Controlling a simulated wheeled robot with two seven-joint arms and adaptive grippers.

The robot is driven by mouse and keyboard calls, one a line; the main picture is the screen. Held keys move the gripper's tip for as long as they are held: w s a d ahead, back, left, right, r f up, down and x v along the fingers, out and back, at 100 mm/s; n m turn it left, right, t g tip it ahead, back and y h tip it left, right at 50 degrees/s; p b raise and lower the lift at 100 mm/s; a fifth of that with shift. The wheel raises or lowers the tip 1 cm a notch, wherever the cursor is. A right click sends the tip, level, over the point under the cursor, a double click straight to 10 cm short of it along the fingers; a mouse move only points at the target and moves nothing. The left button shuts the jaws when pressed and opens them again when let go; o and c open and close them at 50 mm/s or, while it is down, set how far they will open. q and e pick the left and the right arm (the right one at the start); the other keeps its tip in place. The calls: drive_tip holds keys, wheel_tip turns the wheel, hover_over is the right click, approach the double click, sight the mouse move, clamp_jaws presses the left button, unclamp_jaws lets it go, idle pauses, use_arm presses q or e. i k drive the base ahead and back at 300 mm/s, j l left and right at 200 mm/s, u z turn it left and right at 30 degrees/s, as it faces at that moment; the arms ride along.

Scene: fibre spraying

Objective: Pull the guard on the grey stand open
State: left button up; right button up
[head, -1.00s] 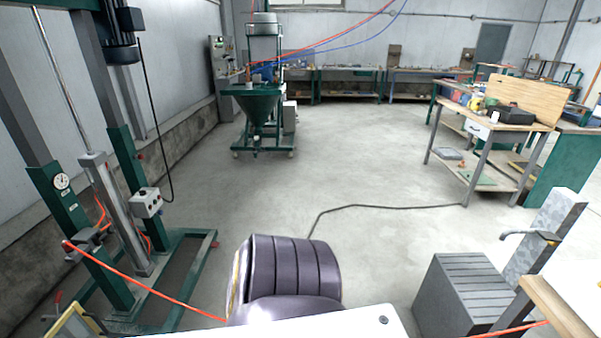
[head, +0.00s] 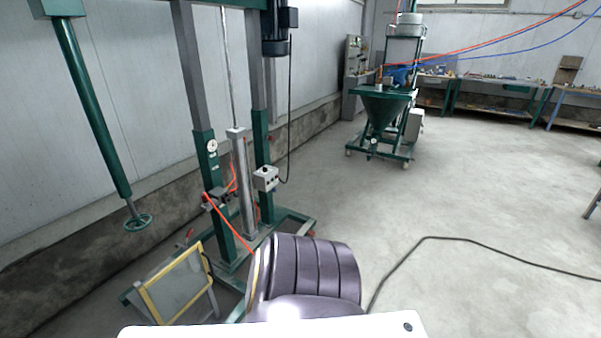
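A yellow-framed, see-through panel (head: 178,288) stands tilted at the lower left of the head view, in front of the green-and-grey post machine. It looks like a guard, but I cannot tell whether it is the guard meant or whether it is open. Its lower part is partly cut by the view's lower region. A grey upright column (head: 242,185) stands between the machine's green posts. I see no gripper of mine in this view, so nothing shows as held.
A green machine base (head: 295,222) extends along the floor by the left wall. A green arm with a handwheel (head: 138,222) hangs at the left. A hopper on a wheeled frame (head: 384,105) stands farther back. A black cable (head: 470,243) crosses the otherwise clear floor at right.

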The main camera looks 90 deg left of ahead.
sight(141, 291)
drive_tip(key=u, duration=4)
drive_tip(key=i+u, duration=0.35)
drive_tip(key=i+l+u, duration=0.15)
drive_tip(key=u, duration=0.15)
drive_tip(key=i, duration=0.1)
